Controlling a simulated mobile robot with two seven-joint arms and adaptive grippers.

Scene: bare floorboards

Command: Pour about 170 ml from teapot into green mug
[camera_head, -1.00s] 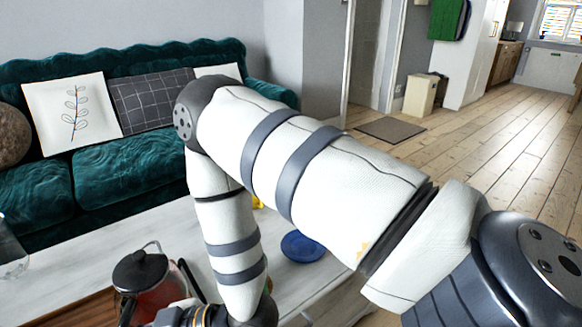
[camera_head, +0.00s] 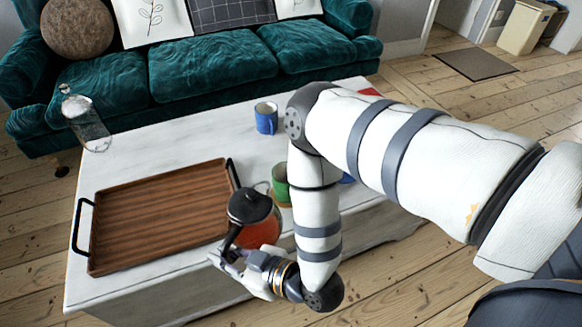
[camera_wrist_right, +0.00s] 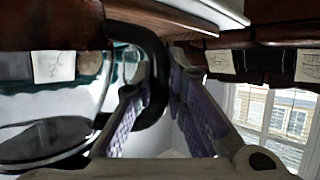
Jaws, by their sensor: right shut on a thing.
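The teapot (camera_head: 262,228) is a glass pot with a black lid and red-brown liquid inside. It is roughly upright at the table's front edge, right of the tray; its base overlaps that edge in the picture. My right gripper (camera_head: 230,262) is shut on its black handle, which shows between the purple-padded fingers (camera_wrist_right: 152,105) in the right wrist view. The green mug (camera_head: 281,184) stands just behind and right of the teapot, partly hidden by the teapot and my right arm. The mug's inside is not visible. My left gripper is not in view.
A wooden tray (camera_head: 112,262) with black handles lies empty on the white table (camera_head: 180,140). A blue mug (camera_head: 266,118) stands behind the green mug. A clear bottle (camera_head: 88,122) stands at the back left. A teal sofa (camera_head: 205,72) is behind. The table's middle back is clear.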

